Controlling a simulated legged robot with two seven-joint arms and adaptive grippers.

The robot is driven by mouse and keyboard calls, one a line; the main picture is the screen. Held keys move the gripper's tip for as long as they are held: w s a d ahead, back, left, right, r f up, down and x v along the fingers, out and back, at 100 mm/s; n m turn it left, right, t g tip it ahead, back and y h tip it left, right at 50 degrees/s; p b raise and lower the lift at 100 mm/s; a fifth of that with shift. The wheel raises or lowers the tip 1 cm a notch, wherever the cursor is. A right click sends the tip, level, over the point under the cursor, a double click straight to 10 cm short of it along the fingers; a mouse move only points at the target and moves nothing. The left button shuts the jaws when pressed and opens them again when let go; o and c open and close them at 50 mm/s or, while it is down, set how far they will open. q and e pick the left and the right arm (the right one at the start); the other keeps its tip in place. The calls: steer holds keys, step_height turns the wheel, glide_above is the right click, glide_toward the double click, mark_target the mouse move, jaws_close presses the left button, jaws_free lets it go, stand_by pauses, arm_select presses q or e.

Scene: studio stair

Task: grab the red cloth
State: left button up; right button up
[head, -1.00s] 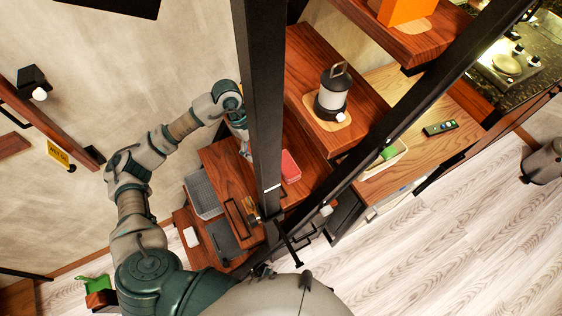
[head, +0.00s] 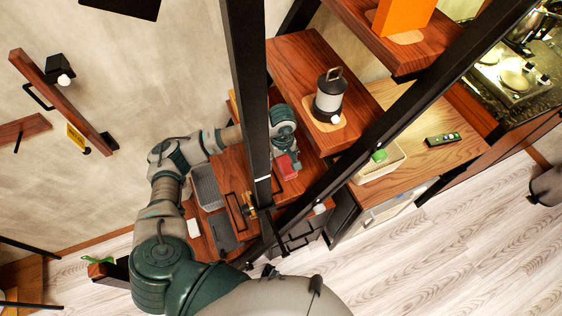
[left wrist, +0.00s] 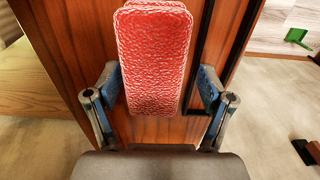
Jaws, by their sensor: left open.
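The red cloth (left wrist: 155,58) is a folded, textured block lying on a reddish wooden stair tread (left wrist: 60,28). In the head view the cloth (head: 287,168) shows as a small red patch beside the dark post. My left gripper (left wrist: 157,108) is open, with one finger on each side of the cloth's near part in the wrist view. Whether the fingers touch it I cannot tell. In the head view my left gripper (head: 290,158) is over the cloth and partly covers it.
A dark metal post (head: 246,90) and a slanting dark rail (head: 400,120) cross close to my left arm. A lantern (head: 330,97) stands on a higher tread. A grey basket (head: 207,188) sits lower left. Pale floor (head: 430,250) is clear at the lower right.

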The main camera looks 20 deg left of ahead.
arm_select(q)
steer(key=shift+d+r, duration=0.15)
steer(key=shift+d, duration=0.9)
steer(key=c, duration=0.3)
steer(key=shift+a, duration=0.25)
steer(key=c, duration=0.8)
steer(key=shift+a, duration=0.3)
steer(key=c, duration=0.4)
steer(key=shift+a+f, duration=0.2)
steer(key=shift+a, duration=0.1)
jaws_close()
steer(key=shift+d, duration=0.1)
